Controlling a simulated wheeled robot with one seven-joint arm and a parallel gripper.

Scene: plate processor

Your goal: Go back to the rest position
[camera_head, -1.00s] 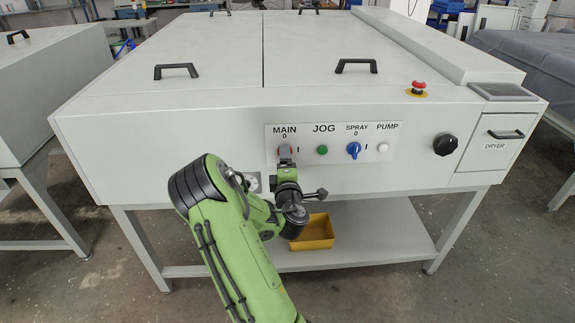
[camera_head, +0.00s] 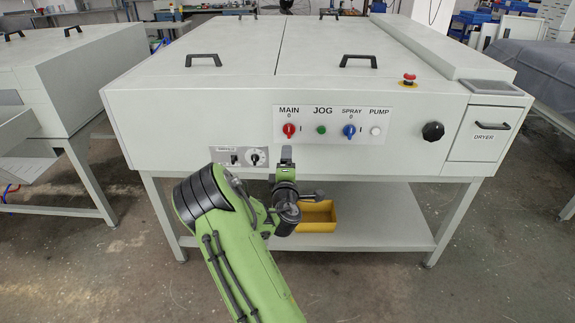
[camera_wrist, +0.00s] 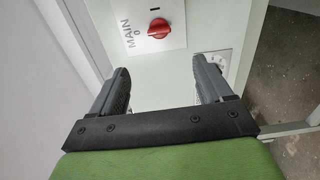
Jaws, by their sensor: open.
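My gripper (camera_head: 286,154) is in front of the plate processor (camera_head: 400,115), below its control panel. The wrist view shows my gripper (camera_wrist: 165,75) with its two dark fingers wide apart and nothing between them. The red MAIN switch (camera_head: 289,130) is just above the gripper in the head view, and the red switch also shows beyond the fingers in the wrist view (camera_wrist: 158,29). The gripper is apart from the switch. My green arm is bent in front of the machine's front face.
A green JOG button (camera_head: 321,130), blue SPRAY switch (camera_head: 349,131) and white PUMP button (camera_head: 376,131) sit right of MAIN. A dial (camera_head: 255,158) is left of my gripper. A yellow bin (camera_head: 318,216) stands on the lower shelf (camera_head: 380,225). Floor in front is clear.

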